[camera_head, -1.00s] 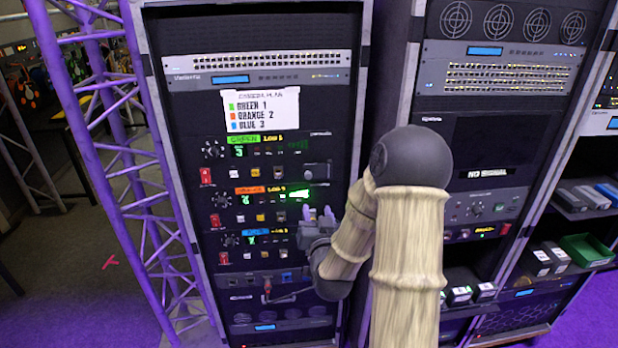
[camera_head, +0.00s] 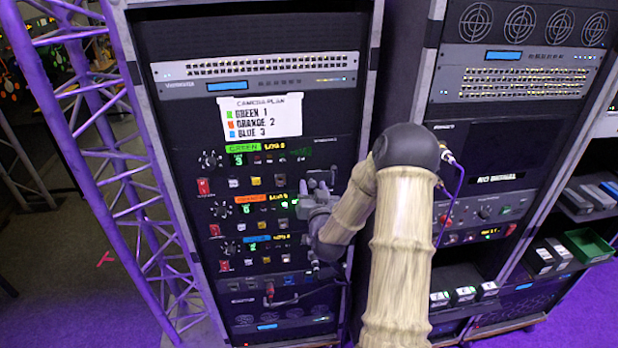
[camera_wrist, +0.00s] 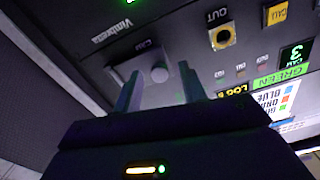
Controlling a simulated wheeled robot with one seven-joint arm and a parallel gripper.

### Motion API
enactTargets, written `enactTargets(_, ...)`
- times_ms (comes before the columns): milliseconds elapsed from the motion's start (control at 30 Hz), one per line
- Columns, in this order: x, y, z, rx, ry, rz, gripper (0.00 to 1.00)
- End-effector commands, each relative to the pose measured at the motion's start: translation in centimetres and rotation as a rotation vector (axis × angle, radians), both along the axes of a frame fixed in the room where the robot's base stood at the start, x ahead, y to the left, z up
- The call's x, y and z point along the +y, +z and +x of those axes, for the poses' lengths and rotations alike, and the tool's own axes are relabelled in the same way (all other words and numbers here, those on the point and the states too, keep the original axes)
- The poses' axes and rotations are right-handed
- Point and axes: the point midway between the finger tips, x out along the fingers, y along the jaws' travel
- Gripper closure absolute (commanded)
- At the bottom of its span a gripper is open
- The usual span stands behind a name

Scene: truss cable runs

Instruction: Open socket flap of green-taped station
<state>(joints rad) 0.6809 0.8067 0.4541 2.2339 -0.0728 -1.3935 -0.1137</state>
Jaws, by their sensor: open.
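The green-taped station shows its GREEN label (camera_head: 242,148) at the top of three stacked stations in the left rack. The label (camera_wrist: 281,76) also shows at the right of the wrist view. Its grey socket flap (camera_head: 321,177), at the station's right end, appears closed and is partly covered by my gripper in the head view.
The orange-taped station (camera_head: 250,190) and blue-taped station (camera_head: 257,239) sit just below. A camera plan card (camera_head: 260,116) is above. A purple truss (camera_head: 120,170) stands left of the rack. A purple cable (camera_head: 449,205) hangs by the right rack, near my arm.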

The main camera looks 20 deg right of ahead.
Motion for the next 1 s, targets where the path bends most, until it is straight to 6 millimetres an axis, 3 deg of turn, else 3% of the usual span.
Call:
enactTargets(400, -0.35, -0.05, 0.43, 0.001, 0.000, 0.000, 0.59)
enactTargets(600, -0.33, -0.05, 0.42, 0.001, 0.000, 0.000, 0.98)
enactTargets(1000, -0.66, -0.09, 0.26, 0.000, 0.004, -0.001, 1.00)
